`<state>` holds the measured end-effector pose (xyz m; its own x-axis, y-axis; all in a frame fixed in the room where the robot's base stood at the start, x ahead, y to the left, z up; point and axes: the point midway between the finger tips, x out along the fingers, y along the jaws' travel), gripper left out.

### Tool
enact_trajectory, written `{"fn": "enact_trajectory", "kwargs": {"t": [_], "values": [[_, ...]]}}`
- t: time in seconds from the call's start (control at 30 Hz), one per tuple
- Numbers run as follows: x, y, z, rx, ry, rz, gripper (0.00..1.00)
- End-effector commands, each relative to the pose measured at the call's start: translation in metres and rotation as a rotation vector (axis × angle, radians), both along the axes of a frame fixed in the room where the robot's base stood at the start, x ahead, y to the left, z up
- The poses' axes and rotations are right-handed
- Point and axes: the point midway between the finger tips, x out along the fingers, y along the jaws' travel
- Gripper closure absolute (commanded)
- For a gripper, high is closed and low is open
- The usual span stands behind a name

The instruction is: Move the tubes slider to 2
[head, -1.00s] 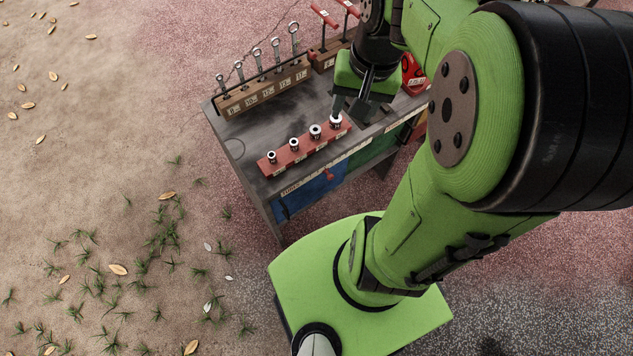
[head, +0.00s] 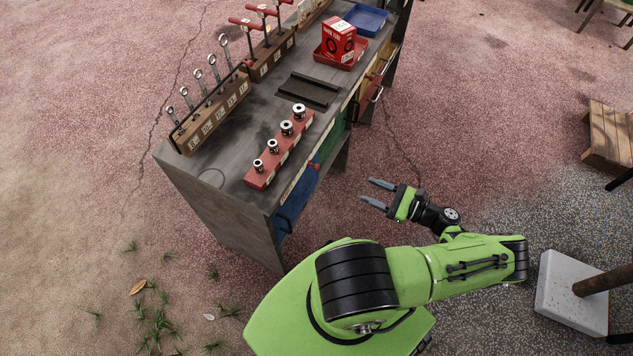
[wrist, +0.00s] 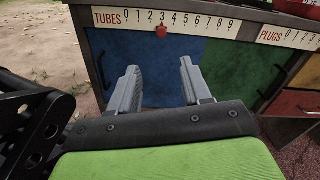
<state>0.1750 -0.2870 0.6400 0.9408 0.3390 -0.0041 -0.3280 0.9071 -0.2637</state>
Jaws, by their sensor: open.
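The tubes slider is a small red knob (wrist: 161,31) under the white TUBES scale (wrist: 180,20) on the bench front. In the wrist view it sits below the 3. It also shows in the head view as a red spot on the bench's front edge (head: 314,166). My gripper (wrist: 160,68) is open and empty, with its two grey fingers pointing toward the blue panel below the slider. In the head view my gripper (head: 367,191) is in front of the bench, apart from the slider.
A second scale, PLUGS (wrist: 288,38), is to the right. Below are a blue door (wrist: 165,70) and a green door (wrist: 232,70) with dark handles. On the bench stand a red socket rack (head: 262,180), wooden tool racks and a red box (head: 338,38). Floor around my gripper is clear.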

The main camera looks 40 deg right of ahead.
Motion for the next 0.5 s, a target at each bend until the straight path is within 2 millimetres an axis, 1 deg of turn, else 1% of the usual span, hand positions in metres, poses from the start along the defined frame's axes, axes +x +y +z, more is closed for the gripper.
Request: {"fn": "enact_trajectory", "kwargs": {"t": [0.07,0.17,0.5], "values": [[0.005,0.001,0.001,0.005,-0.008,-0.007,0.52],[0.021,0.008,0.002,0.008,-0.007,-0.002,0.52],[0.101,0.038,0.001,0.006,-0.005,0.001,0.52]]}}
